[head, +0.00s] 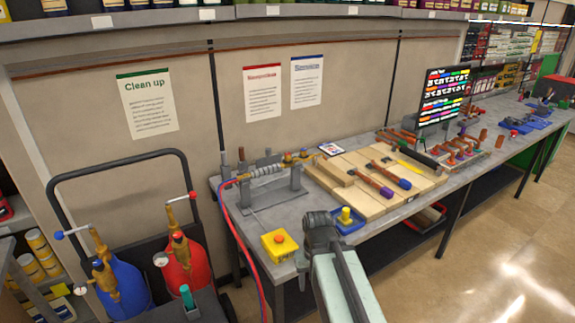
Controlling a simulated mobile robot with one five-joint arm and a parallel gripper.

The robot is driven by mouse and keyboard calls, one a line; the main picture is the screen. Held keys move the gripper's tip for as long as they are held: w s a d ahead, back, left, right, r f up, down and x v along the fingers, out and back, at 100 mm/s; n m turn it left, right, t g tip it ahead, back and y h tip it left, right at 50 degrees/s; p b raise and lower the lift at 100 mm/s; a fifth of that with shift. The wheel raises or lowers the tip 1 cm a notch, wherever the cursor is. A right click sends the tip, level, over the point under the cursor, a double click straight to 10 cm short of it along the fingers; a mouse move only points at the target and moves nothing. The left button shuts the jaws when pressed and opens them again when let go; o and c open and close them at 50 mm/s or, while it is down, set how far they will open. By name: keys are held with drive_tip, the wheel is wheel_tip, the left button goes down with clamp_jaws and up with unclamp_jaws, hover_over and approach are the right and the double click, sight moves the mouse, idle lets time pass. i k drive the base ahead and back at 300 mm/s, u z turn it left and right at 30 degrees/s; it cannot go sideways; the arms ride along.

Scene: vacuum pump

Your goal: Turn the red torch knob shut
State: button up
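A torch (265,172) lies across a grey metal stand (272,196) at the near left end of the workbench. Red and blue hoses (228,205) run down from its left end. Brass-coloured fittings (288,158) show at its right end. The knob is too small to make out: I cannot tell a red one on the torch or how far it is turned. My gripper (320,232) is at the bench's front edge, right of and nearer than the torch, apart from it. Its fingers cannot be made out, and I see nothing held.
Wooden boards (345,202) with tools lie right of the torch. A cart with a blue cylinder (130,283) and a red cylinder (190,265) stands left. Open floor (480,260) lies right.

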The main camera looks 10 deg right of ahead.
sight(286, 156)
drive_tip(key=z, duration=0.5)
drive_tip(key=i, duration=1)
drive_tip(key=u, duration=0.65)
